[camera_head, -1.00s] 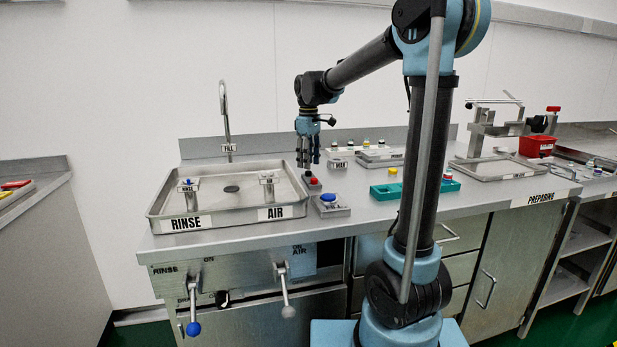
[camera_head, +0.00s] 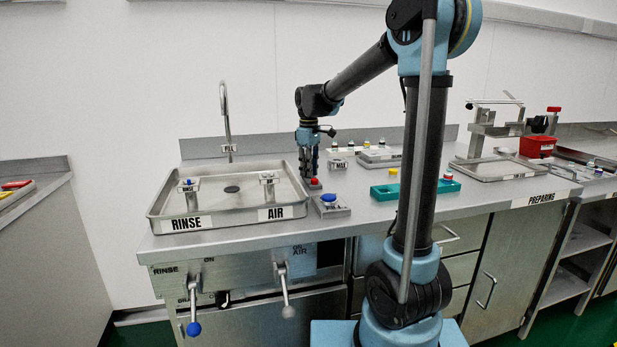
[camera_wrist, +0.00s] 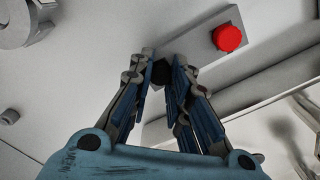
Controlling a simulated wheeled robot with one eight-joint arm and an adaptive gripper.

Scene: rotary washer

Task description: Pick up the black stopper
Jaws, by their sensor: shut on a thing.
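The black stopper (camera_wrist: 161,72) shows in the wrist view as a small dark piece between my fingertips. My gripper (camera_wrist: 163,60) is shut on it from both sides, at the end of a grey metal block (camera_wrist: 203,38) bearing a red button (camera_wrist: 229,38). In the head view my gripper (camera_head: 308,178) points down beside the red button (camera_head: 314,183), at the right side of the sink. The stopper cannot be made out there, hidden by my fingers. I cannot tell whether it still touches the block.
The steel sink (camera_head: 170,222) with a tall tap (camera_head: 226,120) lies left of my gripper. A blue button (camera_head: 328,197) on a block stands in front. A green tray (camera_head: 384,192) and small vials (camera_head: 366,143) stand to the right on the counter.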

